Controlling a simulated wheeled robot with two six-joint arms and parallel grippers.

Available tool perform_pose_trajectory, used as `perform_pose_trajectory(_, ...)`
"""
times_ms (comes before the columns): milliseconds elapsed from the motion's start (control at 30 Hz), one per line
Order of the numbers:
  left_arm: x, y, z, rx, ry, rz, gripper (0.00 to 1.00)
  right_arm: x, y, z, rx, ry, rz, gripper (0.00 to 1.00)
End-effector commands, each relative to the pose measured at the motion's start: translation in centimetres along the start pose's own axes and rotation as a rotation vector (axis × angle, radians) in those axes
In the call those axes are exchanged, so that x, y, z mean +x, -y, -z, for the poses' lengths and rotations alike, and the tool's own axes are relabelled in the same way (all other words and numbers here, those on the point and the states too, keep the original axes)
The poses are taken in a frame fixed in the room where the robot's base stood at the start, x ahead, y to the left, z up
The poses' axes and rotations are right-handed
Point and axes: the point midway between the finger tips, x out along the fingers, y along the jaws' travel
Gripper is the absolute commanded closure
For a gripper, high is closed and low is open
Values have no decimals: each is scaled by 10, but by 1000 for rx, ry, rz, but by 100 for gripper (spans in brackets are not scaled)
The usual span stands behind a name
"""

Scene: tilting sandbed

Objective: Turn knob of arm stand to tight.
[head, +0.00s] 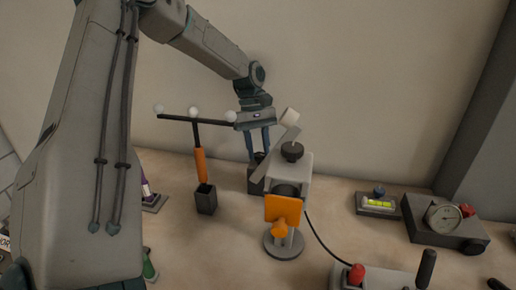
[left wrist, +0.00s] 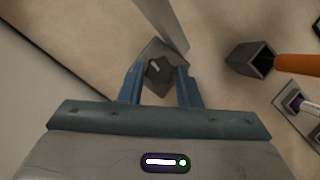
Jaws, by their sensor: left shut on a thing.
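The arm stand (head: 255,182) is a dark block at the back middle of the table, with a flat grey arm slanting up right to a pale block (head: 290,117). Its dark knob (head: 260,156) sits on top. In the left wrist view the knob (left wrist: 160,72) is lobed, with a pale pointer mark, and lies between my fingers. My left gripper (head: 260,153) reaches down from above and is shut on the knob; its fingers (left wrist: 160,88) also show in the left wrist view. The grey arm (left wrist: 163,22) passes just beyond the knob. My right gripper is not in view.
An orange-handled T-shaped tool with white balls (head: 199,165) stands in a dark holder (head: 206,200) to the left. A grey device with an orange plate (head: 283,208) stands close in front right. A level (head: 379,203) and gauge box (head: 443,220) lie right.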

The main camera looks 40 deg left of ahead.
Motion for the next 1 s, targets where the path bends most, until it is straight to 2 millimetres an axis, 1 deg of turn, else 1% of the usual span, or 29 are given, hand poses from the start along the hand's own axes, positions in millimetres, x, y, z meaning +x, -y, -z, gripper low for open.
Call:
perform_pose_trajectory(300, 0, 0, 0, 2, 0, 1, 92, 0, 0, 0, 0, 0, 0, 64)
perform_pose_trajectory(333, 0, 0, 0, 2, 0, 1, 66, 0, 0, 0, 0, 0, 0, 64)
perform_pose_trajectory(400, 0, 0, 0, 2, 0, 1, 52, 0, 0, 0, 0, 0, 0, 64)
perform_pose_trajectory(433, 0, 0, 0, 2, 0, 1, 48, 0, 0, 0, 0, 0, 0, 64)
perform_pose_trajectory(767, 0, 0, 0, -9, 0, -5, 48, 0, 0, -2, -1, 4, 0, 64)
perform_pose_trajectory(867, -1, 1, 0, -50, 1, -23, 48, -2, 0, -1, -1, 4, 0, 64)
perform_pose_trajectory(1000, -2, 3, -1, -167, 2, -72, 48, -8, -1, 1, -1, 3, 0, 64)
